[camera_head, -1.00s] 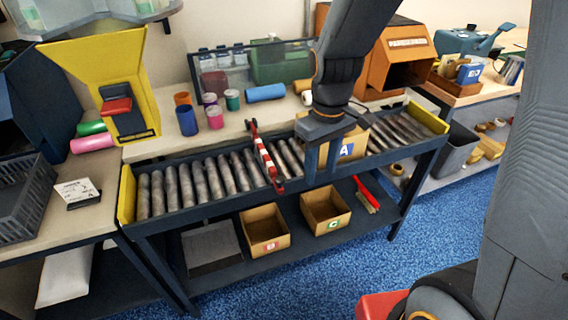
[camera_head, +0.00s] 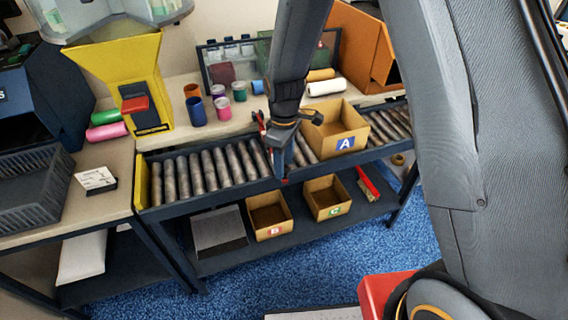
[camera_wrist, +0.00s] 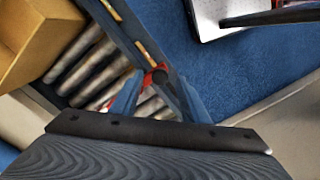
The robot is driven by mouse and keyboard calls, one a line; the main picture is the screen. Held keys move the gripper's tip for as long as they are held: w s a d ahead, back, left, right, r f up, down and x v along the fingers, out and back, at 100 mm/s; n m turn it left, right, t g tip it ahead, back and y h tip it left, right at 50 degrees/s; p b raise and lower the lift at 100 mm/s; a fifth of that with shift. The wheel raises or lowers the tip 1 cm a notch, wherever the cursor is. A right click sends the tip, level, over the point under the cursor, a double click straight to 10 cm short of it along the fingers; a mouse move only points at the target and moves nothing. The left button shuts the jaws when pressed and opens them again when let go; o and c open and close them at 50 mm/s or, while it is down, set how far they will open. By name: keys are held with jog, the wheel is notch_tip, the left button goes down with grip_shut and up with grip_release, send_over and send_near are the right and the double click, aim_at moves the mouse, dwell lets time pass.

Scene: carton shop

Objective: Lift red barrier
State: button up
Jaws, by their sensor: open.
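The red barrier (camera_head: 261,122) is a red and white striped arm across the roller conveyor (camera_head: 205,172). In the head view my arm and gripper hide most of it; red bits show behind the gripper and at the conveyor's front rail. My gripper (camera_head: 281,172) points down at the barrier, near the front rail. In the wrist view my gripper (camera_wrist: 150,88) is open, with a red and dark end piece of the barrier (camera_wrist: 157,74) showing between its fingertips. I cannot tell whether the fingers touch it.
Carton A (camera_head: 332,136) stands on the rollers just right of my gripper. Cartons B (camera_head: 271,232) and C (camera_head: 328,211) and a red brush (camera_head: 367,184) lie on the lower shelf. Several cups and rolls stand behind the conveyor. Rollers left of the gripper are clear.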

jog(key=shift+f, duration=0.6)
grip_shut()
